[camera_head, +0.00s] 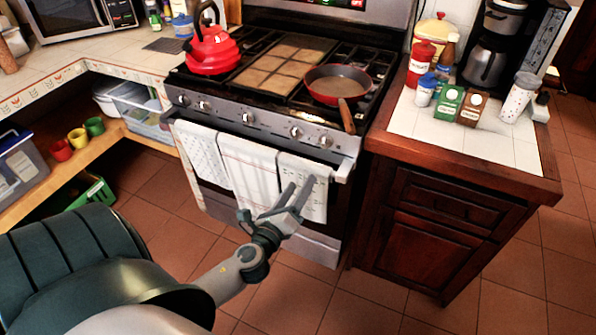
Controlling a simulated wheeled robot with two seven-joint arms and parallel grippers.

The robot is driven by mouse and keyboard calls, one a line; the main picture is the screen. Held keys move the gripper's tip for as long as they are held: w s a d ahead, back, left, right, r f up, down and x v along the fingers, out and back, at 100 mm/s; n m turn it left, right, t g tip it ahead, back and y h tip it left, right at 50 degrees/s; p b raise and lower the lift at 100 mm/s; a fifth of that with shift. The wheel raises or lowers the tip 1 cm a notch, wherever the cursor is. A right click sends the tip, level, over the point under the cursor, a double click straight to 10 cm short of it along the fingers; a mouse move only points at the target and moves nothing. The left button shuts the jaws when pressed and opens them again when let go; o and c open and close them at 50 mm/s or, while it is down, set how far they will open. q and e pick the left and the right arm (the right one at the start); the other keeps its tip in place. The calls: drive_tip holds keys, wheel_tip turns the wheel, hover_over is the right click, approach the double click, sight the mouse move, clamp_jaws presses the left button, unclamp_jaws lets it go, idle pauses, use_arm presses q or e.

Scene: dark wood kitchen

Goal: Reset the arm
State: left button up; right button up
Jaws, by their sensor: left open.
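My left arm comes in from the lower left. My left gripper (293,201) is open, with its two grey fingers apart and nothing visible between them. It shows in front of the stove's oven door, over the right-hand towel (304,180) in the picture; I cannot tell whether it touches the towel. My right gripper is not in view.
The stove (262,128) carries a red kettle (211,50) and a red pan (337,84) whose handle points toward the front. A dark wood cabinet (440,222) with a tiled top, jars and a coffee maker (488,50) stands at right. Tiled floor (370,303) is clear between.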

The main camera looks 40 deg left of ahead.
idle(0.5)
use_arm(q)
drive_tip(key=s+d+f+n+g+h, duration=0.1)
drive_tip(key=s+d+f+n+g, duration=0.15)
drive_tip(key=f, duration=0.75)
drive_tip(key=s+d+f+n+g+h, duration=0.15)
drive_tip(key=f+n, duration=0.25)
drive_tip(key=f, duration=0.5)
drive_tip(key=s+d+f+n+g+h, duration=0.1)
drive_tip(key=s+d+f+n+g, duration=0.15)
drive_tip(key=f, duration=0.75)
drive_tip(key=s+d+f+n+g+h, duration=0.1)
drive_tip(key=s+d+f+n+g, duration=0.1)
drive_tip(key=s+d+f+n, duration=0.4)
drive_tip(key=s+d+f+n+g+h, duration=0.1)
drive_tip(key=s+d+f+n, duration=0.5)
drive_tip(key=s+f, duration=0.6)
wheel_tip(320, 180, down, 2)
drive_tip(key=shift+s+d+f+n+g, duration=0.2)
drive_tip(key=shift+s+d+n+g, duration=0.25)
drive_tip(key=shift+d, duration=0.65)
drive_tip(key=shift+w, duration=0.2)
drive_tip(key=shift+c, duration=0.2)
